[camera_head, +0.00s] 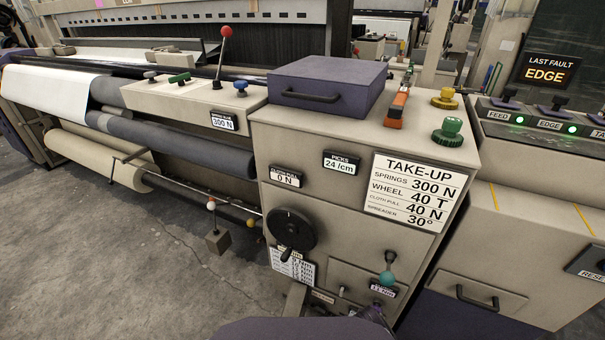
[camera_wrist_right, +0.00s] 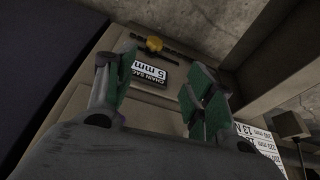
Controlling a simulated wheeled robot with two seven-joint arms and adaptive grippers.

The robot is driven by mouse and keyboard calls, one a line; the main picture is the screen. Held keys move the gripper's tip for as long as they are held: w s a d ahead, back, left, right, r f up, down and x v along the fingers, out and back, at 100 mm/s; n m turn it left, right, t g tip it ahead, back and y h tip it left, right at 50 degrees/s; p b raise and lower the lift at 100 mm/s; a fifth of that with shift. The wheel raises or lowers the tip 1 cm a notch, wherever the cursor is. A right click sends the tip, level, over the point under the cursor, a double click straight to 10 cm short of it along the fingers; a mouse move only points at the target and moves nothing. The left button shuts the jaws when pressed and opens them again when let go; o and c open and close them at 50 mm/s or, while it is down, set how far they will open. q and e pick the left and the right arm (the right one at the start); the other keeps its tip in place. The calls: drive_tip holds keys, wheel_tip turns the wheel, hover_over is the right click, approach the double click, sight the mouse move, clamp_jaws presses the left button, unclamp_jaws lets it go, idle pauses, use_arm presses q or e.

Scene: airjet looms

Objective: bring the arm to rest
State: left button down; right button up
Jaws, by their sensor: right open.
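My right gripper (camera_wrist_right: 160,78) shows in the right wrist view with its two green-padded fingers spread apart and nothing between them. Past the fingers is a beige machine panel (camera_wrist_right: 85,100) with a yellow knob (camera_wrist_right: 154,43) and a plate reading CHAIN SAG 5 mm (camera_wrist_right: 150,72). The gap to the panel is hard to judge. My left gripper is not in view.
The loom's take-up cabinet (camera_head: 330,205) fills the middle of the head view, with a black handwheel (camera_head: 291,230) and a teal-balled lever (camera_head: 387,279) low on its front. A hanging weight (camera_head: 217,241) is left of it. Open concrete floor (camera_head: 100,270) lies at left.

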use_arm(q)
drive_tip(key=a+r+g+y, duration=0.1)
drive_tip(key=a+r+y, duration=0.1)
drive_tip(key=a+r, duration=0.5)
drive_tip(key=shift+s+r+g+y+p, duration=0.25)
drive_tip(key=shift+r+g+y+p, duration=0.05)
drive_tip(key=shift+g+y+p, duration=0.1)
use_arm(e)
drive_tip(key=s+d+r+n, duration=0.2)
drive_tip(key=s+r, duration=0.2)
drive_tip(key=r, duration=0.4)
drive_tip(key=s+d+r+n+y, duration=0.1)
drive_tip(key=s+d+r+n, duration=0.1)
drive_tip(key=r, duration=0.7)
drive_tip(key=shift+s+d+n, duration=0.35)
drive_tip(key=shift+s+n, duration=0.45)
drive_tip(key=shift+s, duration=0.3)
use_arm(q)
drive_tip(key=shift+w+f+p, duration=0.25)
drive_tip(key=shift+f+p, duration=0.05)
drive_tip(key=shift+p, duration=0.35)
use_arm(e)
drive_tip(key=shift+w+f, duration=0.25)
drive_tip(key=shift+f, duration=0.1)
